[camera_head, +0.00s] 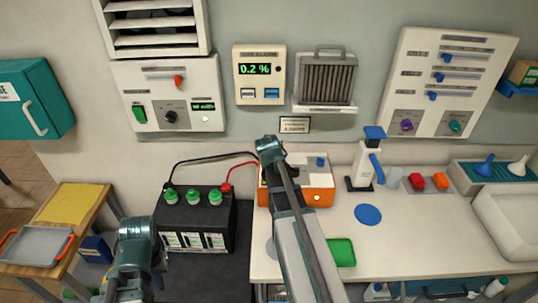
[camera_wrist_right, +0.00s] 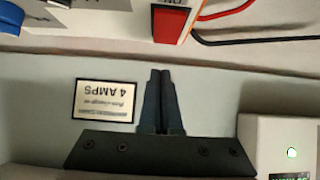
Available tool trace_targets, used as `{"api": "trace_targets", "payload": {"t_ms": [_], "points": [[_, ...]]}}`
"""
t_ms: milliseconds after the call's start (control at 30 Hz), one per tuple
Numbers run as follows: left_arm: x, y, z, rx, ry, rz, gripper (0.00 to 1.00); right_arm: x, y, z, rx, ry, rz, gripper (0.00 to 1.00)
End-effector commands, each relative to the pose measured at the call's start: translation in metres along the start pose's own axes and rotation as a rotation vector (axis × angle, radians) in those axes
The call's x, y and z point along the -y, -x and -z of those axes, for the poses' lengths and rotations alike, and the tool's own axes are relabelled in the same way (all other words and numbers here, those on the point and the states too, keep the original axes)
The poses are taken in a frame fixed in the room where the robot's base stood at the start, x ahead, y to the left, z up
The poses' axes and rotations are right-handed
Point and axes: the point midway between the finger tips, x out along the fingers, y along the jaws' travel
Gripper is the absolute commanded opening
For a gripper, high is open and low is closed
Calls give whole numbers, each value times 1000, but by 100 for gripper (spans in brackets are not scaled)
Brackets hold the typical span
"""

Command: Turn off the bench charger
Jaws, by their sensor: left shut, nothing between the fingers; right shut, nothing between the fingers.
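In the right wrist view the charger shows upside down at the top, with a red rocker switch (camera_wrist_right: 172,24) beside upside-down "ON" lettering. My right gripper (camera_head: 268,145) is shut and empty, its tips (camera_wrist_right: 161,74) apart from the switch in the picture. My left gripper (camera_head: 135,228) is low at the left, in front of the battery, fingers hardly visible.
A black battery (camera_head: 195,240) with green caps joins the charger by black and red leads (camera_head: 228,178). A "4 AMPS" sign (camera_head: 295,124) hangs on the wall behind. A blue and white dispenser (camera_head: 364,165), blue disc (camera_head: 368,215) and green tray (camera_head: 341,252) are on the counter.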

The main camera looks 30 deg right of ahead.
Motion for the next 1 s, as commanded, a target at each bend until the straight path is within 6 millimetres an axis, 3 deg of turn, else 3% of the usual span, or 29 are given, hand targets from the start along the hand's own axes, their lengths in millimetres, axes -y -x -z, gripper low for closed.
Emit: {"api": "trace_targets", "payload": {"t_ms": [33, 300, 1000], "points": [[-1, -14, 1, 0, 0, 0, 0, 0, -16, -5, 0, -1, -1, 0], [-4, -42, 2, 0, 0, 0, 0, 0, -32, -28, 0, 0, 0, 0], [-4, -47, 3, 0, 0, 0, 0, 0, -39, -31, 10, -1, -1, 0]]}}
